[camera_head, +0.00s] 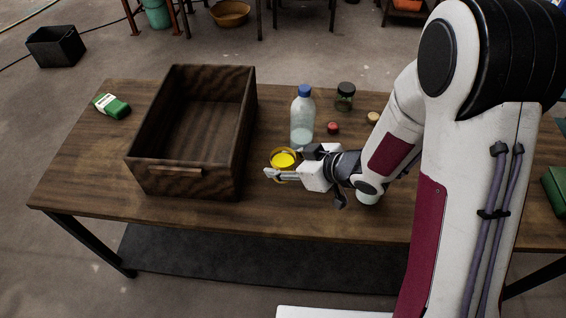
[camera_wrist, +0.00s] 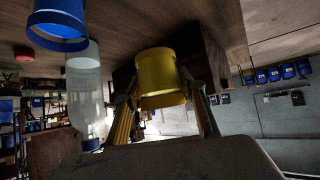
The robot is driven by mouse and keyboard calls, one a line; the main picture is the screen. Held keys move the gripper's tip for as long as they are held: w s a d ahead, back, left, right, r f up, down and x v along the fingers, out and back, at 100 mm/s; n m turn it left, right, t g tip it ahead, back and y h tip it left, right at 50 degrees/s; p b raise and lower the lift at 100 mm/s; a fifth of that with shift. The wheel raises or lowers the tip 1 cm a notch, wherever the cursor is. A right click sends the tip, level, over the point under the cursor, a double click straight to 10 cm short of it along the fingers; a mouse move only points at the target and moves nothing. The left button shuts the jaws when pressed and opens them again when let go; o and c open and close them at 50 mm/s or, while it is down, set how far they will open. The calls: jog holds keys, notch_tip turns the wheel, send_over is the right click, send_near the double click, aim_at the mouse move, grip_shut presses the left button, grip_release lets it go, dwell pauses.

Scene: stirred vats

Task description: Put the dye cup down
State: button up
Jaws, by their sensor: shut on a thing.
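The dye cup (camera_head: 283,159) is yellow, with bright yellow dye inside, and looks upright. My gripper (camera_head: 283,163) is shut on it, one finger on each side. The wrist view, which looks upside down, shows the yellow cup (camera_wrist: 162,78) between the two fingers of my gripper (camera_wrist: 164,100). I cannot tell whether the cup's base touches the wooden table (camera_head: 290,222) or hangs just above it.
A wooden crate (camera_head: 186,187) stands left of the cup. A blue-capped bottle (camera_head: 302,120) stands close behind it. A red cap (camera_head: 333,128), a dark-lidded jar (camera_head: 345,96) and a tan lid (camera_head: 374,117) are farther right. A green-and-white packet (camera_head: 111,106) lies far left. The table's front strip is clear.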

dwell(0.3)
jog(key=shift+w+a+r, duration=0.45)
jog(key=shift+w+a, duration=0.05)
jog(key=shift+w, duration=0.1)
jog(key=w+a+r+m+t+h, duration=0.25)
jog(key=w+a+r, duration=0.2)
jog(key=a, duration=0.35)
jog(key=w+a+r+m+t+h, duration=0.1)
jog(key=w+a+r+m, duration=0.25)
jog(key=w+a, duration=0.35)
jog(key=w+a+f+n+g+y, duration=0.1)
jog(key=w+a+f, duration=0.1)
jog(key=a, duration=0.5)
jog(key=w+a+f+n+y, duration=0.1)
jog(key=w+a+f+n, duration=0.1)
jog(key=a+f, duration=0.3)
jog(key=shift+w+a+f+g, duration=0.15)
jog(key=shift+w+a+g, duration=0.4)
jog(key=shift+a, duration=1.25)
jog(key=shift+w, duration=0.2)
jog(key=shift+f, duration=0.3)
